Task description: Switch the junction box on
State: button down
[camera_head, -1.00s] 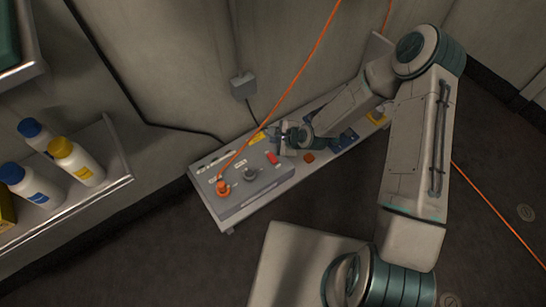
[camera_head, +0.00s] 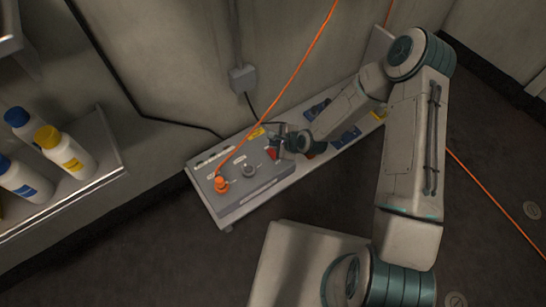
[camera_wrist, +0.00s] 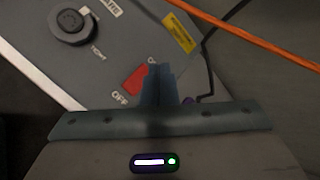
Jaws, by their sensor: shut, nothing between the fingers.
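The junction box (camera_head: 248,182) is a grey panel on a low bench in the head view. It carries an orange plug (camera_head: 221,184) with a cable and a dark round knob (camera_head: 249,169). The round knob (camera_wrist: 72,25) also shows there.
An orange cable (camera_head: 300,58) rises from the plug across the panel. A grey wall box (camera_head: 242,79) with a black cable is behind the bench (camera_head: 228,222). A shelf (camera_head: 108,150) with several bottles stands at the left.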

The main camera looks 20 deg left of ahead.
aim_at(268, 149)
jog(key=shift+f+b, duration=0.95)
jog(key=shift+f, duration=1.05)
jog(key=shift+f, duration=0.15)
jog(key=shift+d+f+b, duration=0.1)
jog(key=shift+f+b, duration=0.2)
dwell(0.5)
jog(key=shift+s+r, duration=0.1)
jog(key=shift+r+p, duration=0.3)
jog(key=shift+p, duration=0.1)
jog(key=shift+r, duration=0.1)
jog(key=shift+r+p, duration=1.85)
jog(key=shift+r, duration=0.55)
